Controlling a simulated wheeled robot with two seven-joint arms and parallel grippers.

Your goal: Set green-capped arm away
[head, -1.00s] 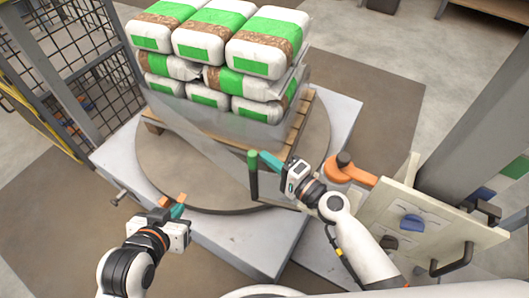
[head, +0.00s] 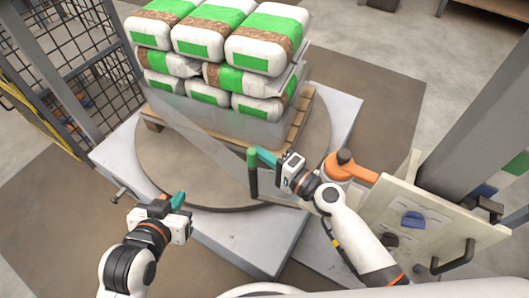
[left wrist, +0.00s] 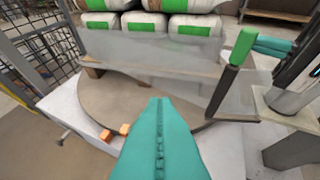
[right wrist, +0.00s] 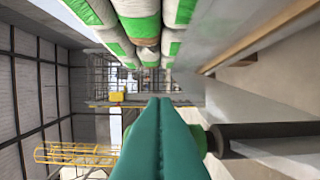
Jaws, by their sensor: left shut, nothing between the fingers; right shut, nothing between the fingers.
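The green-capped arm (head: 253,175) is a dark upright post with a bright green cap, standing by the right front side of the turntable. The left wrist view shows its cap (left wrist: 242,46) at upper right, tilted by the view. My right gripper (head: 264,157) is shut and empty, its teal fingertips against or right beside the cap; contact is unclear. In the right wrist view the dark rod (right wrist: 265,132) lies just right of the fingers, which partly hide the cap. My left gripper (head: 178,200) is shut and empty over the turntable's front left edge, apart from the arm.
Stacked white and green bags (head: 205,62) stand on a pallet on the round turntable (head: 185,172). Greyish film (left wrist: 150,55) hangs in front of them. Orange blocks (left wrist: 115,131) sit at the turntable edge. An orange machine joint (head: 345,170) and panel (head: 425,225) stand right; mesh fencing (head: 80,60) left.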

